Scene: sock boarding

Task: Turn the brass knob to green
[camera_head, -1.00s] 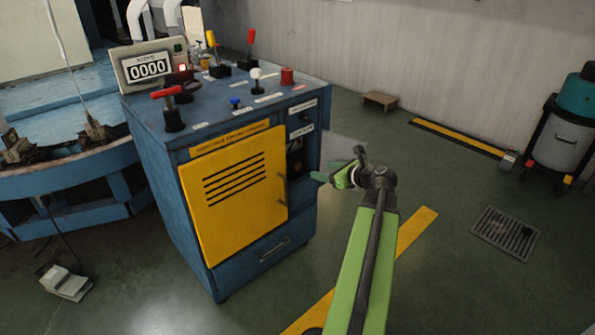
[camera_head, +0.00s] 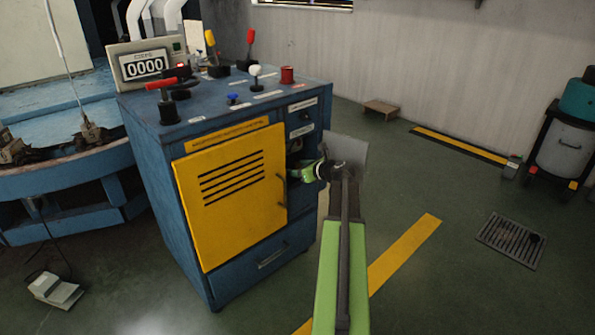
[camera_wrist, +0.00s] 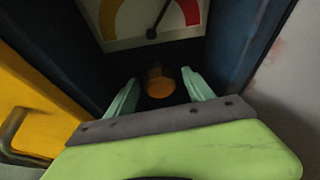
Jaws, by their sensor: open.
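The brass knob (camera_wrist: 158,83) shows in the wrist view as a round, dim orange-brown shape on a dark panel. It lies between the two pale green fingers of my gripper (camera_wrist: 160,94), which are apart and hold nothing. I cannot tell whether the fingertips touch it. Above it is a white gauge (camera_wrist: 130,42) with an amber part on the left, a red part on the right and a dark needle leaning up to the right. In the head view my gripper (camera_head: 296,174) is at the right side of the blue cabinet (camera_head: 165,180), and I cannot make out the knob there.
A yellow door (camera_head: 232,190) with a handle is on the cabinet front; its handle (camera_wrist: 15,130) is at the left of the wrist view. Levers and buttons stand on the cabinet top. The floor to the right is open, with a yellow stripe (camera_head: 405,250) and a drain grate (camera_head: 510,240).

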